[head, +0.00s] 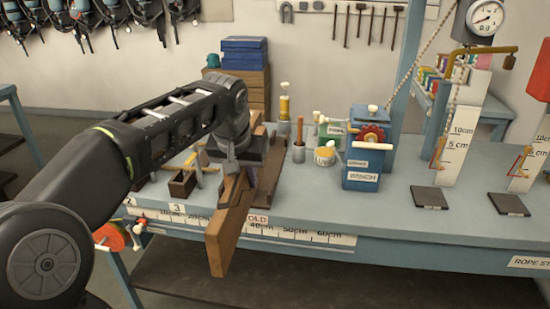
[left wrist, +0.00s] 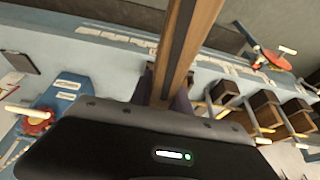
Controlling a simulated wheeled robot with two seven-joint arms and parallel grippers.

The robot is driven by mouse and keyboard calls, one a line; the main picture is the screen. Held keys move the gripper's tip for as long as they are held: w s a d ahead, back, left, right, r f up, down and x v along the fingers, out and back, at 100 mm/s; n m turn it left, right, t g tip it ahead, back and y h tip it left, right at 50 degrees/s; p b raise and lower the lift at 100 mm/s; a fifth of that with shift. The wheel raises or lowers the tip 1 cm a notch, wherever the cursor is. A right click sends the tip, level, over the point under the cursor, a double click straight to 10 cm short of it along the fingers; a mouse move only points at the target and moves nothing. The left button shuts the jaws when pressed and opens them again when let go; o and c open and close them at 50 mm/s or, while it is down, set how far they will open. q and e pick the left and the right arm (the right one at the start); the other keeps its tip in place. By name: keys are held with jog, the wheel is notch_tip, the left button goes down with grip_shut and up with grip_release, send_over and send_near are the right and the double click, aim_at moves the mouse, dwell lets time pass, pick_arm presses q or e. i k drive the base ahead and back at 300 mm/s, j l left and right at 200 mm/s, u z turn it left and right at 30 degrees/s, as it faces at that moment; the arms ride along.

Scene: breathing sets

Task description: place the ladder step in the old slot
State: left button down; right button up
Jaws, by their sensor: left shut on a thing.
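The ladder step is a long brown wooden plank (head: 228,228). It slants from my left gripper (head: 243,168) out past the bench's front edge, with its near end hanging over open space. My left gripper is shut on it. In the left wrist view the step (left wrist: 188,45) runs up from the fingers (left wrist: 165,95). A red OLD label (head: 257,218) is on the bench's front scale, just right of the step. A dark brown wooden holder (head: 270,185) stands behind the label, partly hidden by my gripper and the step. I cannot tell whether the step touches it. My right gripper is not seen.
Small wooden boxes (head: 182,184) sit left of my gripper on the blue bench (head: 330,215). A red reel (head: 108,236) hangs at the bench's left front.

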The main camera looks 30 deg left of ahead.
aim_at(273, 166)
jog(key=i+j, duration=0.2)
jog(key=i, duration=0.15)
jog(key=i+j, duration=0.2)
jog(key=i, duration=0.15)
jog(key=i+j, duration=0.15)
jog(key=i, duration=0.25)
